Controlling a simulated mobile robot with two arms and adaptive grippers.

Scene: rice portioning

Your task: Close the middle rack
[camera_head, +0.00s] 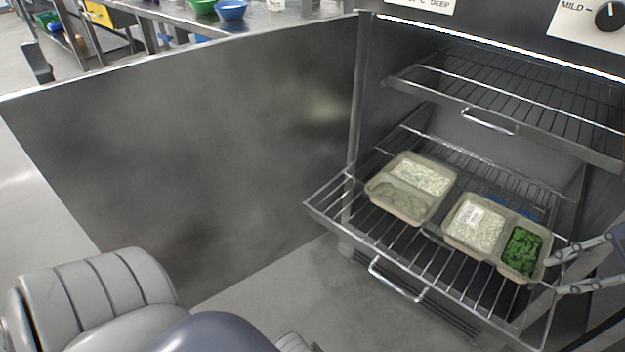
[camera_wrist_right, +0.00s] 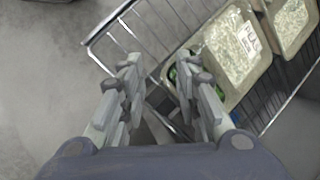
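The middle rack (camera_head: 330,203) is a wire shelf pulled out of the oven, with a bar handle (camera_head: 396,280) on its front. It holds a tray with pale food in two compartments (camera_head: 437,206) and a tray with rice and green vegetables (camera_head: 493,256). My right gripper (camera_head: 556,277) is open at the right edge of the head view, beside the green end of the nearer tray. In the right wrist view my right gripper (camera_wrist_right: 160,72) has its fingers apart, with the rack (camera_wrist_right: 112,28) and the rice tray (camera_wrist_right: 232,60) beyond them. My left gripper is not in view.
An upper wire rack (camera_head: 470,84) sits inside the oven above. The open steel door (camera_head: 200,140) stands to the left of the rack. Bare floor (camera_head: 270,290) lies in front. Tables with bowls (camera_head: 231,10) are far behind.

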